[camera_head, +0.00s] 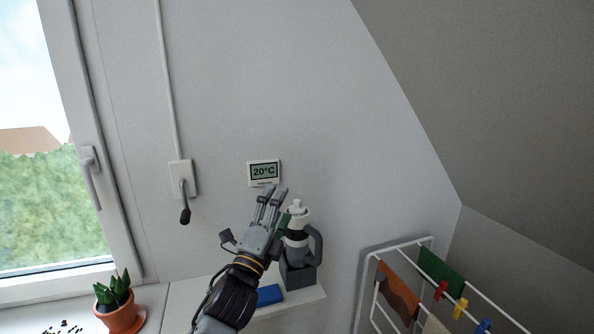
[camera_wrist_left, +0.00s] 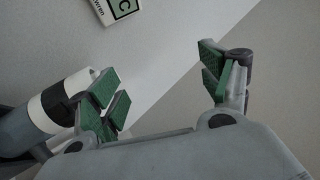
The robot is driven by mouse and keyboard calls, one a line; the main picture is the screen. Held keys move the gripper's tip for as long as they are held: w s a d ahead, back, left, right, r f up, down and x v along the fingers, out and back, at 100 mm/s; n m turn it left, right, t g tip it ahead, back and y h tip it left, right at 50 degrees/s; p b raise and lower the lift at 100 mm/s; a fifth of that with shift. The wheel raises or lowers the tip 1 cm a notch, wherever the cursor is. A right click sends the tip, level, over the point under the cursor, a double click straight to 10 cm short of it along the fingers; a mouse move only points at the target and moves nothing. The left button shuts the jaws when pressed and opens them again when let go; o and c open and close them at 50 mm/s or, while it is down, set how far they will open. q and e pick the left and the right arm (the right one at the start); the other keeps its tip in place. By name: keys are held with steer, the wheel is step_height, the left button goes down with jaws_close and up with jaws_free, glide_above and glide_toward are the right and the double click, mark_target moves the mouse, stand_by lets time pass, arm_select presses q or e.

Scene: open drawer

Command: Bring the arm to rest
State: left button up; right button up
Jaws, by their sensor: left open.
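My left arm comes up from the bottom in the head view. Its gripper (camera_head: 273,195) points up in front of the wall, just below the thermometer display (camera_head: 263,172) in the picture. The left wrist view shows the green-padded fingers of the gripper (camera_wrist_left: 160,85) spread wide with nothing between them. A black, white and grey bottle (camera_head: 297,216) stands right beside the gripper in the head view; it also shows by the left finger in the wrist view (camera_wrist_left: 52,104). I cannot tell whether they touch. My right gripper is not in view.
The bottle sits in a grey holder (camera_head: 299,276) on a white ledge (camera_head: 303,300), with a blue block (camera_head: 269,294) partly behind my arm. A potted plant (camera_head: 118,308) stands left by the window. A drying rack (camera_head: 374,290) with cloths and pegs stands right.

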arm_select(q)
steer(key=s+a+f+n+g+y, duration=0.2)
steer(key=a+f+n+g, duration=0.15)
steer(key=f, duration=0.45)
steer(key=s+a+f+n+g+y, duration=0.25)
steer(key=a+f+n, duration=0.2)
steer(key=f, duration=0.35)
steer(key=s+a+f+n+g+y, duration=0.1)
steer(key=a+f+n+g+y, duration=0.15)
steer(key=a+f+n, duration=0.4)
steer(key=s+a+f+n+g, duration=0.2)
steer(key=s+f+n+g, duration=0.15)
steer(key=s+f, duration=0.65)
steer(key=s+a+f+n+g, duration=0.1)
steer(key=s+f+n+g, duration=0.35)
steer(key=s, duration=0.75)
steer(key=s+a+f+m+g+y, duration=0.1)
steer(key=s+f+m+g, duration=0.15)
steer(key=f, duration=3.45)
steer(key=s+a+f, duration=0.2)
steer(key=s+f, duration=0.7)
steer(key=s, duration=0.2)
steer(key=s+a+f, duration=0.3)
steer(key=s+f, duration=0.6)
steer(key=s, duration=0.2)
steer(key=shift+f+g, duration=0.4)
